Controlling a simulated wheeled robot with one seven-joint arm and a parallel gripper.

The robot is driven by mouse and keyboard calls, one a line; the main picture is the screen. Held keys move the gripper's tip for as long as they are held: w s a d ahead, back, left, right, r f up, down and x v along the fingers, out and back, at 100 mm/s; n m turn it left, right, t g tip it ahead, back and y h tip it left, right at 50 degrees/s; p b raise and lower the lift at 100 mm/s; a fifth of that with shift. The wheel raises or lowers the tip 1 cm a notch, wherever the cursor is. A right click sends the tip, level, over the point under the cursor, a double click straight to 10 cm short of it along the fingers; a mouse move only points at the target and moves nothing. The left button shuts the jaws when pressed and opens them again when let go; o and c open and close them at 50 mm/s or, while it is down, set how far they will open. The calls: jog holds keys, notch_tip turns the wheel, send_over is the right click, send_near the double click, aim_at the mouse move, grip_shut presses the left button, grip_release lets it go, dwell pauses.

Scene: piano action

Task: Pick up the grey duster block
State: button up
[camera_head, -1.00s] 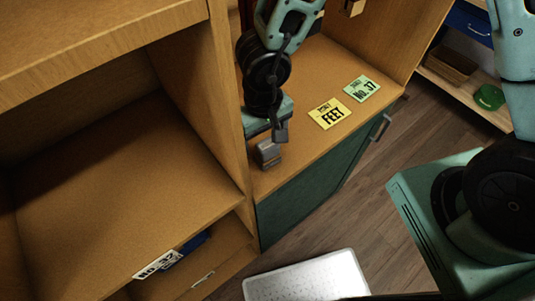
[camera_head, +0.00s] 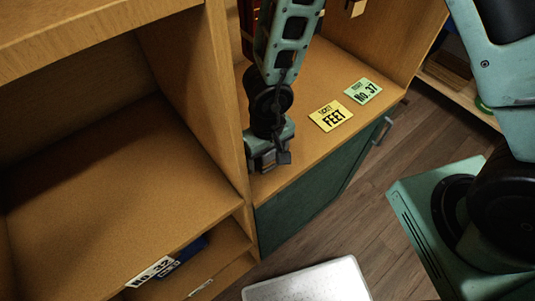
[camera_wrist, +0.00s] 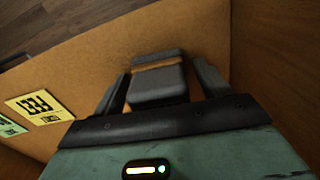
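The grey duster block (camera_wrist: 158,82), with a tan band across it, lies on the wooden shelf between my gripper's fingers in the wrist view. My gripper (camera_wrist: 162,90) is open, one finger on each side of the block. The left finger is close to the block, and a gap shows at the right finger. In the head view my gripper (camera_head: 268,160) is low over the shelf beside the upright wooden panel, and it mostly hides the block there.
A yellow FEET card (camera_head: 331,116) and a green No. 37 card (camera_head: 362,91) lie on the shelf to the right. A wooden panel (camera_head: 190,90) stands close on the left. The shelf's front edge is near, above a green cabinet door (camera_head: 310,203).

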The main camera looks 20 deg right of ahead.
jog(key=c, duration=0.9)
jog(key=shift+r, duration=0.15)
notch_tip(320, 180, up, 10)
jog(key=p, duration=0.3)
jog(key=shift+p, duration=0.4)
